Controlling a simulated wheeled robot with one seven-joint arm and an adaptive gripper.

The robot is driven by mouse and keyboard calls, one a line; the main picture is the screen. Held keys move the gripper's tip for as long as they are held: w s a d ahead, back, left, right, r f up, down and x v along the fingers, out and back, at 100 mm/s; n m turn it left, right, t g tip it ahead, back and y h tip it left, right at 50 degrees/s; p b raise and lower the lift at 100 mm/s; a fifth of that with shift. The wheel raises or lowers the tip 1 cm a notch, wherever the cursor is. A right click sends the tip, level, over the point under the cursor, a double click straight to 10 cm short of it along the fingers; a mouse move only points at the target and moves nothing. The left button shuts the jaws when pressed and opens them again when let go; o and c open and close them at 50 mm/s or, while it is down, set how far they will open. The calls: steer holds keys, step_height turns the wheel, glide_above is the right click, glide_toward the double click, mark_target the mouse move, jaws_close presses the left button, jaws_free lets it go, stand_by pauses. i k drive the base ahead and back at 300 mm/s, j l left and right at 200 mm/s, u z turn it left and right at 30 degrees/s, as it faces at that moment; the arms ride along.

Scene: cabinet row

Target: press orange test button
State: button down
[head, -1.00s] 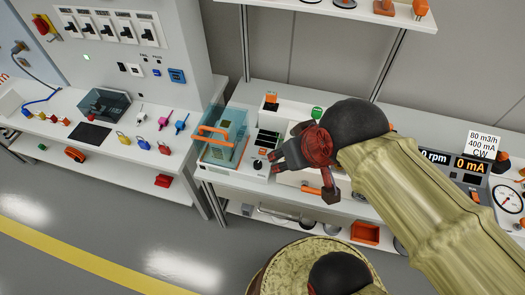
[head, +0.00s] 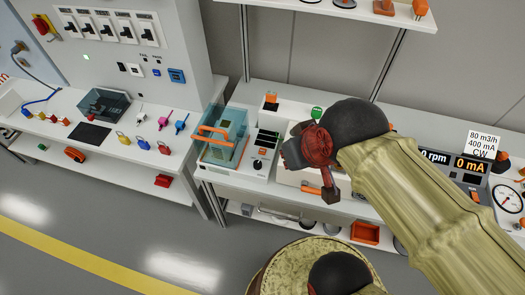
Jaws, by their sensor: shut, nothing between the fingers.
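My gripper (head: 291,154), dark grey with a red wrist part, is at the right side of a white instrument on the middle bench. Its fingers are seen at an angle, look shut and hold nothing. A small orange button-like part (head: 262,151) shows on the instrument's front panel, just left of the fingertips, between a dark display (head: 267,138) and a black knob (head: 258,164). No label is readable, so I cannot tell whether it is the test button. My gripper and wrist hide part of the bench to the right.
A clear case with an orange handle (head: 214,133) stands left of the panel. An orange-and-black item (head: 270,101) and a green button (head: 316,112) are behind. Meters (head: 470,165) stand at the right. A shelf (head: 340,8) hangs above.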

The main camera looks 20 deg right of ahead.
mark_target(261, 151)
steer(key=i+j+z, duration=0.25)
steer(key=j, duration=0.5)
steer(key=j+z, duration=0.25)
steer(key=j, duration=0.55)
steer(key=i+j+z, duration=0.1)
steer(key=j+z, duration=0.15)
steer(key=j, duration=0.6)
